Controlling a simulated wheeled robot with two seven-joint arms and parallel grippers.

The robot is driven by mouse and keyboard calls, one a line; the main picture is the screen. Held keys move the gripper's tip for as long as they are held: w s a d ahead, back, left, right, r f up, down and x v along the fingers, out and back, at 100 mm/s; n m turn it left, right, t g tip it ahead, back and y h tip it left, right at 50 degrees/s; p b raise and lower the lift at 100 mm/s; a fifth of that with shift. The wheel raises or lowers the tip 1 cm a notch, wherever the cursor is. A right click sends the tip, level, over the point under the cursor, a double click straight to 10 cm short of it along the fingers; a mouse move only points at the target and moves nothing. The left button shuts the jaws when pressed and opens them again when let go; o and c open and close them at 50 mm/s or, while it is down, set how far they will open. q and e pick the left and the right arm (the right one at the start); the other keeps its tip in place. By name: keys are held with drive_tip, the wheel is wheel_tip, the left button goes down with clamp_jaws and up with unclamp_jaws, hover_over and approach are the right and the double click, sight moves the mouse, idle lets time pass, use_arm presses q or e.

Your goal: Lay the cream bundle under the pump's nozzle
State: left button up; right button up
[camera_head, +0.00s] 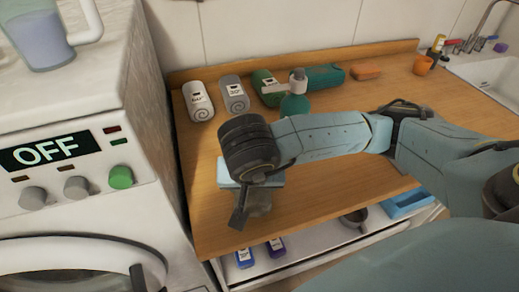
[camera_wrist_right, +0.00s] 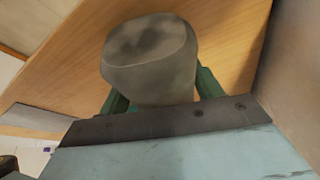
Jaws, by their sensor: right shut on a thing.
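A cream rolled bundle (camera_head: 197,103) with a dark-marked label lies at the counter's back left. The green pump bottle (camera_head: 295,104) with a pale top stands behind my right forearm, which partly hides it; its nozzle direction is unclear. My right gripper (camera_head: 252,208) points down over the counter's front left. It is shut on a grey-beige rounded thing (camera_head: 260,204), which shows between the green fingers in the right wrist view (camera_wrist_right: 150,55). I cannot tell whether this is also a bundle, or whether it touches the counter. My left gripper is out of view.
A grey roll (camera_head: 233,94) and a green roll (camera_head: 264,84) lie beside the cream one. A teal pouch (camera_head: 325,76), orange block (camera_head: 366,72) and orange cup (camera_head: 423,65) line the back. A washing machine (camera_head: 80,130) borders the left. The counter's left middle is clear.

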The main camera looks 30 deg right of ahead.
drive_tip(key=shift+s+f+m+h, duration=0.3)
drive_tip(key=shift+s+f+m, duration=0.1)
drive_tip(key=shift+f+m, duration=0.15)
drive_tip(key=w+d, duration=0.3)
drive_tip(key=w, duration=0.1)
drive_tip(key=w+d, duration=0.2)
drive_tip(key=w, duration=0.1)
drive_tip(key=w+d, duration=0.3)
drive_tip(key=w, duration=0.1)
drive_tip(key=shift+w+d, duration=0.3)
drive_tip(key=shift+d, duration=0.05)
drive_tip(key=w+d, duration=0.2)
drive_tip(key=w, duration=0.1)
drive_tip(key=shift+s+f, duration=0.15)
drive_tip(key=shift+f, duration=0.5)
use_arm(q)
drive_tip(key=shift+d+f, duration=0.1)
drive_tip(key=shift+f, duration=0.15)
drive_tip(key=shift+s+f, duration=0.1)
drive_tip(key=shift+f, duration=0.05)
use_arm(e)
drive_tip(key=shift+f, duration=0.2)
drive_tip(key=o, duration=0.9)
